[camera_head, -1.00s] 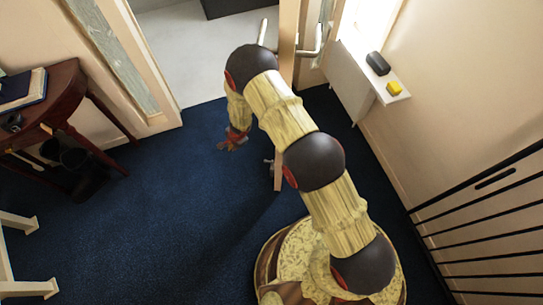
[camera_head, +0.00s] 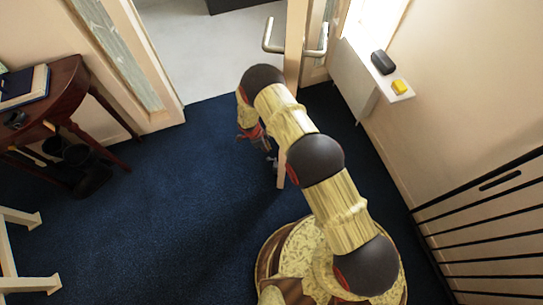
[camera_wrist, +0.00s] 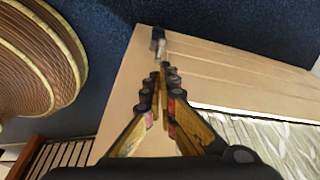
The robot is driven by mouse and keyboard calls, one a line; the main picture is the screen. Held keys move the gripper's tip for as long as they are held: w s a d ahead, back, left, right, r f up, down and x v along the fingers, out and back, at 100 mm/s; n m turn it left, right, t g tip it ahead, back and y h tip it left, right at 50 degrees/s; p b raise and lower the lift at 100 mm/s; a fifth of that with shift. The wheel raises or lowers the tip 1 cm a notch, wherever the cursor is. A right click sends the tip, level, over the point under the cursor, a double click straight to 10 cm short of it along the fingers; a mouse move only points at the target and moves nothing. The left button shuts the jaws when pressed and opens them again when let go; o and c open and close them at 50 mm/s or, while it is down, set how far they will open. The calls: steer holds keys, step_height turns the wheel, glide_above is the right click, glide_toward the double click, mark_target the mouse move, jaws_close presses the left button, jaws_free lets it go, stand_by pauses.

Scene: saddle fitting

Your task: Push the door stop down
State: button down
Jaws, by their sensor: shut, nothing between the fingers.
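The door stop (camera_wrist: 158,38) is a small grey metal piece on the lower part of the wooden door (camera_wrist: 215,75), near the carpet. In the wrist view it lies just beyond my fingertips, with a small gap seeming to remain; contact is hard to judge. In the head view the door stop (camera_head: 272,162) is a small grey bit beside the door's lower edge, partly hidden by my gripper. My gripper (camera_wrist: 164,72) is shut and empty, its fingers pointing at the stop. In the head view my gripper (camera_head: 266,146) is low beside the door, partly hidden by my arm.
The door stands open, seen edge-on, with a metal handle (camera_head: 295,42). A dark wooden table (camera_head: 72,90) and a bin (camera_head: 80,165) stand at the left. A black railing (camera_head: 480,220) is at the right. Blue carpet (camera_head: 160,220) lies clear left of the door.

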steer(key=b+x, duration=0.4)
steer(key=x, duration=0.6)
stand_by(0.3)
